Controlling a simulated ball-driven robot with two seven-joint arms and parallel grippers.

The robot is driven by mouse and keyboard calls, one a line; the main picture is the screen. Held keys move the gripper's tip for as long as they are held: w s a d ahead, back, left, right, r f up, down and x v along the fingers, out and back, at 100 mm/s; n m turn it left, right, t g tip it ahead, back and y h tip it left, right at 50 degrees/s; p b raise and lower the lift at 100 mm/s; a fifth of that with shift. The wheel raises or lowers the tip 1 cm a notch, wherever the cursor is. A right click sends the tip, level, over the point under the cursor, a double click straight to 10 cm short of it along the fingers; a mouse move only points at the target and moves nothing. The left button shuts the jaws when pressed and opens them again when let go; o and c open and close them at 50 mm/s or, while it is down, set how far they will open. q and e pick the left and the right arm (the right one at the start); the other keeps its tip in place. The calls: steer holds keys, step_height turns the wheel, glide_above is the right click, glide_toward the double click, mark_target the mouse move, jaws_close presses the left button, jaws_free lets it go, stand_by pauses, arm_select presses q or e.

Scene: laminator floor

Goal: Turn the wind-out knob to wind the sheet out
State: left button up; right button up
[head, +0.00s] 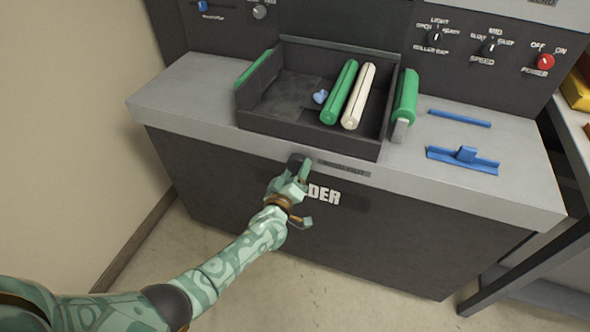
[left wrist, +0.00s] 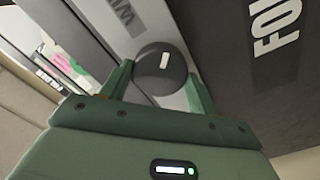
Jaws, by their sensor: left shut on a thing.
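The wind-out knob (head: 295,159) is a dark round knob on the front edge of the grey machine, beside a label strip (head: 343,168). In the left wrist view the knob (left wrist: 162,66) shows a pale pointer mark on its face. My left gripper (head: 298,167) reaches it from the front; in the left wrist view its green fingers (left wrist: 160,84) stand on either side of the knob, shut on it. In the head view the gripper partly hides the knob. My right gripper is in neither view. I cannot make out the sheet for sure; a white patch with pink and green (left wrist: 66,62) shows at the left wrist view's edge.
A dark open tray (head: 310,142) on the machine top holds a green roller (head: 339,92), a cream roller (head: 358,96) and a small blue piece (head: 320,97). Blue parts (head: 462,158) lie to the right. A red power knob (head: 545,62) is on the back panel.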

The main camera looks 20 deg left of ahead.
arm_select(q)
steer(key=m+p, duration=0.1)
steer(key=m, duration=0.3)
steer(key=shift+m, duration=2.2)
steer(key=o, duration=1)
steer(key=shift+c, duration=0.2)
steer(key=shift+s+p, duration=0.45)
steer(key=shift+s, duration=0.05)
steer(key=s+p, duration=0.4)
steer(key=s, duration=1.1)
steer(key=shift+s+a, duration=0.15)
steer(key=shift+a, duration=0.1)
